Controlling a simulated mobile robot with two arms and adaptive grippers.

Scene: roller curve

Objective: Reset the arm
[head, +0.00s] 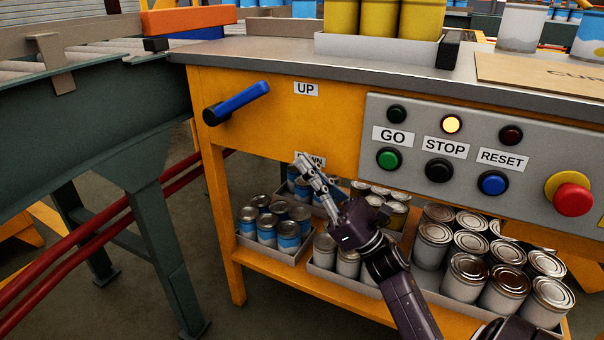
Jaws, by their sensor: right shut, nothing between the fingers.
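A blue lever (240,103) on a dark pivot sticks out of the yellow front of the workbench at the left. It slants up to the right, its free end near the UP label (305,89). Below is a second label (318,160), partly hidden by my gripper; its visible letters fit DOWN. My right gripper (303,160) is shut and empty, its fingertips pointing up in front of that label. It appears apart from the lever, below and right of its end. My left gripper is not in view.
A grey panel (380,110) carries green GO, black STOP and blue RESET (493,183) buttons, a lit yellow lamp (451,125) and a red stop knob (573,199). Cans in trays fill the lower shelf (330,296). A roller conveyor (90,100) stands at left.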

